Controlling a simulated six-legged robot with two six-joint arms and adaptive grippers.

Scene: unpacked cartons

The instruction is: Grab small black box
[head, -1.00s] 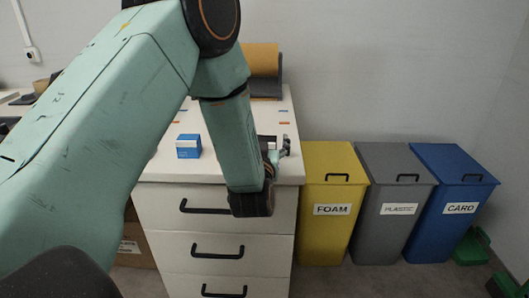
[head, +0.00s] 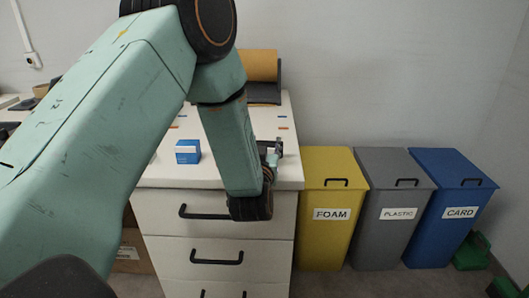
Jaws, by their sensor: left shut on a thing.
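My left arm comes in from the left and reaches over the white drawer cabinet (head: 215,272). My left gripper (head: 274,152) is at the right part of the cabinet's top, partly hidden behind my own forearm. It is shut on a small dark thing, which I take to be the small black box (head: 264,145); only a little of it shows beside the arm and fingers. I cannot tell whether it still touches the top. My right gripper is not in view.
A blue and white box (head: 188,151) stands left of my forearm. Rolled material (head: 263,66) lies at the back. Yellow FOAM (head: 325,240), grey PLASTIC (head: 397,240) and blue CARD (head: 442,238) bins stand right of the cabinet. Dark green objects (head: 472,252) lie on the floor.

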